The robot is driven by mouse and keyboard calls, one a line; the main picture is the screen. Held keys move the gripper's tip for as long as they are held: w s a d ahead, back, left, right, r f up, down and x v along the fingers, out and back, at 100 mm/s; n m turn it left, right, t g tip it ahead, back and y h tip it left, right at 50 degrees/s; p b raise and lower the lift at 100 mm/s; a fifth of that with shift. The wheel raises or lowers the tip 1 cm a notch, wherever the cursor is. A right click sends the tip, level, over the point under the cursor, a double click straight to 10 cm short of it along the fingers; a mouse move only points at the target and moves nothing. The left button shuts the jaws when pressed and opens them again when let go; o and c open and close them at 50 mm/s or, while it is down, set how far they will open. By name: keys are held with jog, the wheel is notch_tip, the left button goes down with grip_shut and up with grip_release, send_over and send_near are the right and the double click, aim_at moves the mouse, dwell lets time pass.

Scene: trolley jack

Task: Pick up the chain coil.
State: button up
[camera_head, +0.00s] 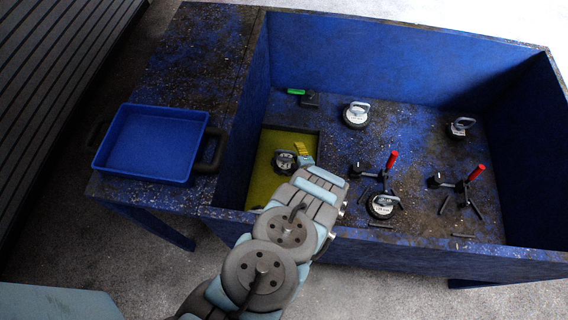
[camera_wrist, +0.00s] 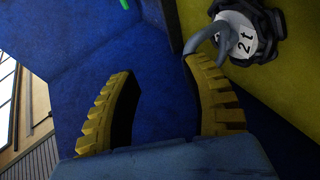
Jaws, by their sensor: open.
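A black chain coil (camera_head: 285,161) with a white tag lies on the yellow-green floor of a shallow tray inside the big blue bin. In the wrist view the chain coil (camera_wrist: 262,38) is at the top right, with black links, a white "2 t" disc and a grey curved loop. My gripper (camera_wrist: 158,68) is open, with two yellow ribbed fingers and nothing between them. The loop reaches the right finger's tip in the picture; I cannot tell if they touch. In the head view my gripper (camera_head: 302,149) is just right of the coil, and my arm hides part of the tray.
Other round pieces with white discs and loops stand in the bin (camera_head: 356,116), (camera_head: 461,127), (camera_head: 383,206). Two black pieces with red handles (camera_head: 391,160), (camera_head: 476,172) stand to the right. A blue tray (camera_head: 150,145) is on the bench left of the bin wall.

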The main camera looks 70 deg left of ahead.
aim_at(285, 152)
jog(key=shift+g, duration=0.5)
jog(key=shift+s+a+f+b, duration=0.55)
jog(key=shift+a+f+b, duration=0.1)
jog(key=shift+f, duration=0.15)
jog(key=shift+s+a+f+b, duration=0.55)
jog(key=shift+a+f, duration=0.1)
jog(key=shift+f, duration=0.2)
jog(key=shift+s+a+f+b, duration=0.55)
jog(key=shift+a+f+b, duration=0.1)
jog(key=shift+f, duration=0.15)
jog(key=shift+b+x, duration=0.35)
jog(key=shift+x, duration=0.5)
jog(key=shift+a+r, duration=0.1)
jog(key=shift+r, duration=0.05)
grip_shut()
